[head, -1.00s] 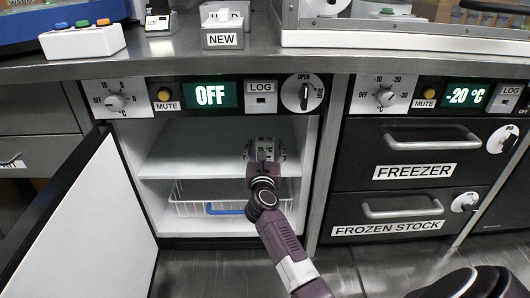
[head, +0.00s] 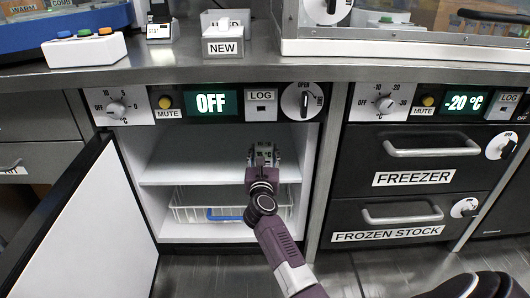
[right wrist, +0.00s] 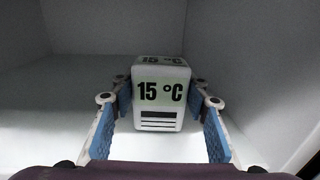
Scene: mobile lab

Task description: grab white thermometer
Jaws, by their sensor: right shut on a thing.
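The white thermometer (right wrist: 160,92) reads "15 °C" on a pale green face, with dark slots below. It stands upright on the upper shelf inside the open compartment in the right wrist view. My right gripper (right wrist: 158,103) is shut on it, one blue-padded finger at each side. In the head view the right gripper (head: 263,153) reaches into the compartment from below and largely covers the thermometer. My left gripper is not in view.
The compartment door (head: 90,225) stands open at the left. Below the shelf (head: 205,172) is a white wire basket (head: 190,213) with a blue handle. The freezer drawers (head: 425,160) are shut at the right. The shelf around the thermometer is clear.

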